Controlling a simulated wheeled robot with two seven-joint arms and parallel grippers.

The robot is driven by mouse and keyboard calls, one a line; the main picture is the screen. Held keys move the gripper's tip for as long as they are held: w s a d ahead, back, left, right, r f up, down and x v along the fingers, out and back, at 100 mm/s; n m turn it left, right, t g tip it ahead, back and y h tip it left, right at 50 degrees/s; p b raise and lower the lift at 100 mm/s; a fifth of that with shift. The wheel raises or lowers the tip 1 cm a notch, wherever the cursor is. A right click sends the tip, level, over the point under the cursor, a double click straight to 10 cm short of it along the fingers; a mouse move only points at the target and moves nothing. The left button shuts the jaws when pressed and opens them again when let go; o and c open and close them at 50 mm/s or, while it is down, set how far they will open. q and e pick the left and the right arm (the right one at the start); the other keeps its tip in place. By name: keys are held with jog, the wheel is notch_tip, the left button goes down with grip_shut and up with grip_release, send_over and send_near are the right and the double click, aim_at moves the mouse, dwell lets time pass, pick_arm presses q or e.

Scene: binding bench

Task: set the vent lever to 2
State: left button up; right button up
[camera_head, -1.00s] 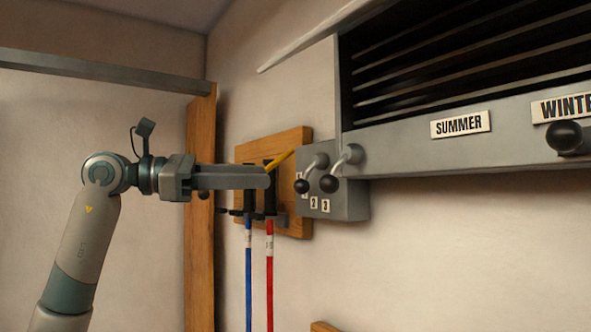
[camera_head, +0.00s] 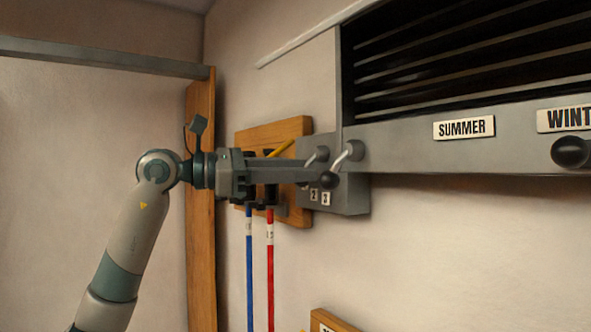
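A grey box (camera_head: 351,197) on the wall at the lower left of the vent carries two pale levers with black knobs and small number plates. Plates 2 (camera_head: 314,195) and 3 (camera_head: 326,199) show; plate 1 is hidden behind my gripper. The right lever (camera_head: 347,154) slants down left to its black knob (camera_head: 329,180). The left lever (camera_head: 317,156) shows only at its upper part; its knob is hidden behind the fingers. My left gripper (camera_head: 315,174) reaches from the left to the knobs. I cannot tell its finger gap or whether it touches. My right gripper is not in view.
The slatted vent (camera_head: 460,60) has a SUMMER plate (camera_head: 466,128), another plate cut off at the right edge, and a black knob (camera_head: 570,152). A wooden board (camera_head: 272,134) behind my gripper has a blue rod (camera_head: 249,270) and a red rod (camera_head: 270,270) below. A wooden post (camera_head: 202,250) stands left.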

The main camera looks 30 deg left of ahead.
pick_arm(q)
grip_shut()
jog(key=shift+d+f+n+b, duration=0.1)
jog(key=shift+f+n+b, duration=0.05)
jog(key=shift+n+b, duration=0.3)
jog(key=shift+s+d, duration=0.15)
jog(key=shift+d, duration=0.05)
jog(key=shift+o, duration=1.3)
grip_release()
jog(key=shift+a, duration=0.1)
jog(key=shift+w+a, duration=0.2)
jog(key=shift+s, duration=0.1)
